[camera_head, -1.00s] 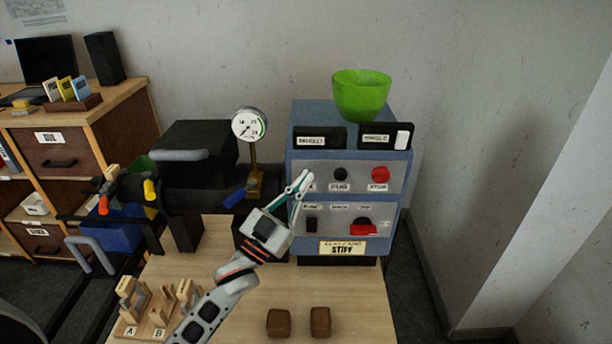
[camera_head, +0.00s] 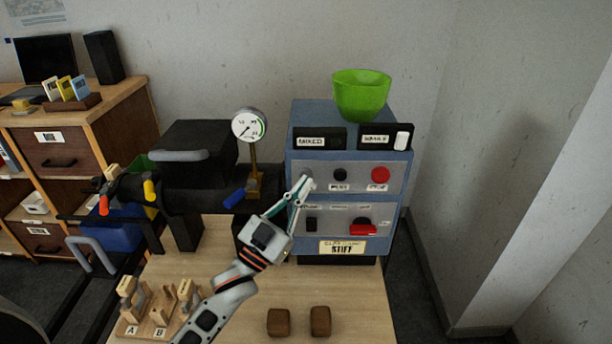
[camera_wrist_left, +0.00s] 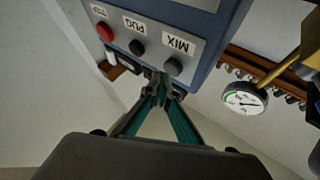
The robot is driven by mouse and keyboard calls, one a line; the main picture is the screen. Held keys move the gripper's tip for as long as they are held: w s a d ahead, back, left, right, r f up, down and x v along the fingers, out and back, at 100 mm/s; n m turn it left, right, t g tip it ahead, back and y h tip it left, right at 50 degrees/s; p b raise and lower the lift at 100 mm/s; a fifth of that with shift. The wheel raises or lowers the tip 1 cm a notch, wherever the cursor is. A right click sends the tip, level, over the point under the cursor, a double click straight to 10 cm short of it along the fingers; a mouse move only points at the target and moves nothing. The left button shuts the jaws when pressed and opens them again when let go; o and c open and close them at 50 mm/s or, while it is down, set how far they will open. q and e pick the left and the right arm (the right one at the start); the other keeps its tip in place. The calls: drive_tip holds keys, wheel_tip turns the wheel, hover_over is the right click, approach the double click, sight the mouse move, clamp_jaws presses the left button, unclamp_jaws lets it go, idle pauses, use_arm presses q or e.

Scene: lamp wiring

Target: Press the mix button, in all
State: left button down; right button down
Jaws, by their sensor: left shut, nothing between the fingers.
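The MIX button (camera_wrist_left: 174,66) is a dark round knob on the blue machine's (camera_head: 350,225) grey upper panel, beside its MIX label in the left wrist view. My left gripper (camera_wrist_left: 162,82) is shut and empty, with its teal fingers together just short of the MIX button in that view. I cannot tell whether they touch it. In the head view my left gripper (camera_head: 304,185) is at the left end of the upper panel. The left display (camera_head: 318,140) on the machine reads MIXED. My right gripper is not in view.
A dark PUG button (camera_head: 340,174) and a red button (camera_head: 380,174) share the upper panel. A green bowl (camera_head: 361,95) sits on top. A gauge (camera_head: 249,125) stands left of the machine. Two brown blocks (camera_head: 320,321) lie on the table (camera_head: 355,290).

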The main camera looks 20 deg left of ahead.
use_arm(q)
drive_tip(key=s, duration=0.1)
drive_tip(key=s+d+p, duration=0.1)
drive_tip(key=s, duration=0.3)
drive_tip(key=shift+d+p, duration=0.25)
drive_tip(key=shift+p, duration=0.1)
drive_tip(key=shift+w, duration=0.1)
idle(0.3)
drive_tip(key=s+a+f+n+g+y, duration=0.1)
drive_tip(key=s+f+g, duration=0.1)
drive_tip(key=f, duration=0.6)
drive_tip(key=s+f+g+y, duration=0.2)
drive_tip(key=s+f, duration=0.3)
drive_tip(key=f, duration=0.3)
drive_tip(key=s+a+f+n+g+y, duration=0.1)
drive_tip(key=s+f+g+y, duration=0.1)
drive_tip(key=f, duration=0.7)
drive_tip(key=shift+s+a+f+n+g, duration=0.15)
drive_tip(key=shift+s+g, duration=0.2)
drive_tip(key=shift+s, duration=0.25)
drive_tip(key=shift+s+a+r+n+g, duration=0.15)
drive_tip(key=shift+s+g, duration=0.2)
drive_tip(key=shift+s, duration=0.2)
drive_tip(key=s+f+g+y, duration=0.1)
drive_tip(key=s+f+g, duration=0.2)
drive_tip(key=s+f, duration=0.5)
drive_tip(key=shift+s+a+g, duration=0.25)
drive_tip(key=shift+a+g, duration=0.05)
drive_tip(key=shift+a, duration=0.1)
